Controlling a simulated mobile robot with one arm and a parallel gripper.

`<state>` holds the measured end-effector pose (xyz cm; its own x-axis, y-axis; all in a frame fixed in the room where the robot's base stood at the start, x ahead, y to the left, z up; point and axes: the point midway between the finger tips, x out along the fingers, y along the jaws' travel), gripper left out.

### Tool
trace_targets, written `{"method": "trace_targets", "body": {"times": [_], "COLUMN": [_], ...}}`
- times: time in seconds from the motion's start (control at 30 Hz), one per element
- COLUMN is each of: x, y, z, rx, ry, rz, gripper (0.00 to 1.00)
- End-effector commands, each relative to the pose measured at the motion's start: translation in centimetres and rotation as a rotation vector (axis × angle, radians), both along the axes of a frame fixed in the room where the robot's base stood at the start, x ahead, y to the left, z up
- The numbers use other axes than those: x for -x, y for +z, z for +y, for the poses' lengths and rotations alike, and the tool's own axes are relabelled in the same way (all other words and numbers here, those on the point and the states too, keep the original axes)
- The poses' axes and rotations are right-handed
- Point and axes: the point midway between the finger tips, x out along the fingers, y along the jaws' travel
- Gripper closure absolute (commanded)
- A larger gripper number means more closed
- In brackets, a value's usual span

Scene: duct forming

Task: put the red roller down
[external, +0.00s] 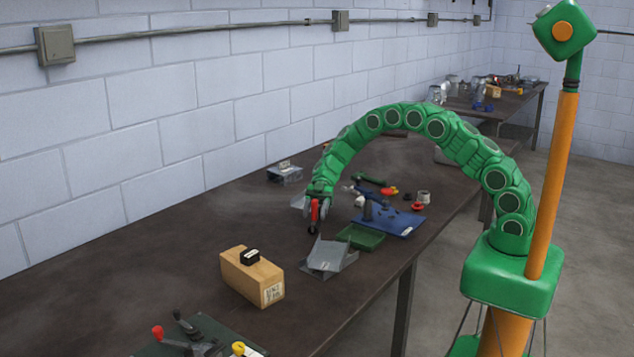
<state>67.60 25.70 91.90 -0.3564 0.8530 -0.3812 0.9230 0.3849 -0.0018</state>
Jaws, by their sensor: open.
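My gripper (318,208) hangs pointing down over the dark workbench (160,240), near its middle. The red roller (314,211) is upright at the gripper, its red handle between or right beside the fingers. Its dark lower end (312,231) is at or very close to the bench top; I cannot tell if it touches. The jaws are open, so the roller is not gripped. The fingers are small here and partly hidden by the roller.
A bent grey sheet-metal piece (328,257) and a green tray (361,237) lie just right of the roller. A blue mat (390,222) holds small parts. A cardboard box (252,276) stands in front. The bench left of the roller is clear.

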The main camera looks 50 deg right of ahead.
Motion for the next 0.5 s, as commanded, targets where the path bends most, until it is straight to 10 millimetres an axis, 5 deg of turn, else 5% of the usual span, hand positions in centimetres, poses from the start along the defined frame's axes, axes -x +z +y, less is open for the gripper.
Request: {"method": "trace_targets", "body": {"times": [0.5], "x": [-2.4], "y": [2.4], "z": [-5.6], "rx": [0.001], "ry": [-0.003], "rz": [-0.002], "gripper": [0.47]}}
